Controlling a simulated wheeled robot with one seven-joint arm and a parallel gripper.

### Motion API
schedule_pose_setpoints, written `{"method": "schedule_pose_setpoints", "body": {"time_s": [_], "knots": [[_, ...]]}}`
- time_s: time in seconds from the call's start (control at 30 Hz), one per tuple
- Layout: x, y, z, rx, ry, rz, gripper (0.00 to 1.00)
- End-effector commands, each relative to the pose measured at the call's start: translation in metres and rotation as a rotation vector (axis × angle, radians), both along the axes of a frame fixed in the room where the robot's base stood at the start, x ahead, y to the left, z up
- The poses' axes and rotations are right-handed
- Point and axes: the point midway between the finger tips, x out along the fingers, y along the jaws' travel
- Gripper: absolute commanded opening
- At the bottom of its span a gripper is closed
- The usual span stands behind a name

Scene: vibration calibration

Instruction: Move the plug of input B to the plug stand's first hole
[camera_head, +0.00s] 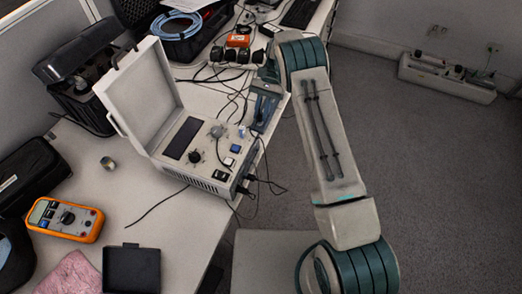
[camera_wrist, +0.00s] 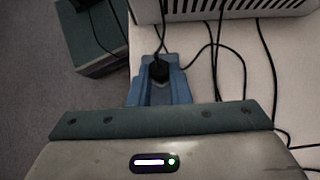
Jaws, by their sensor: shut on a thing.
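In the wrist view my gripper (camera_wrist: 160,72) has its blue fingers shut on a small black plug (camera_wrist: 158,71), with a thin black cable running up from it. In the head view my gripper (camera_head: 262,110) is at the right edge of the table, just behind and right of the open calibrator case (camera_head: 205,182); the plug in it cannot be made out there. Other black plugs (camera_head: 243,187) sit in the right side of the calibrator. Which input the held plug belongs to cannot be told. I cannot clearly identify the plug stand.
Black cables (camera_wrist: 216,50) trail over the table beside my fingers. The calibrator's raised lid (camera_head: 140,92) stands at its left. An orange multimeter (camera_head: 65,219) and a black box (camera_head: 131,268) lie at the front left. An orange-red device (camera_head: 238,41) is at the back.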

Motion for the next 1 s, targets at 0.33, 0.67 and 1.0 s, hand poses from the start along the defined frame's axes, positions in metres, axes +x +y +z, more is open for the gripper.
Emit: {"method": "schedule_pose_setpoints", "body": {"time_s": [0.33, 0.67, 1.0], "knots": [[0.0, 0.0, -0.001, 0.0, 0.0, 0.0, 0.0], [0.0001, 0.0001, -0.0029, 0.001, 0.0, -0.001, 0.0], [-0.0001, 0.0, -0.003, 0.0, 0.0, 0.0, 0.43]]}}
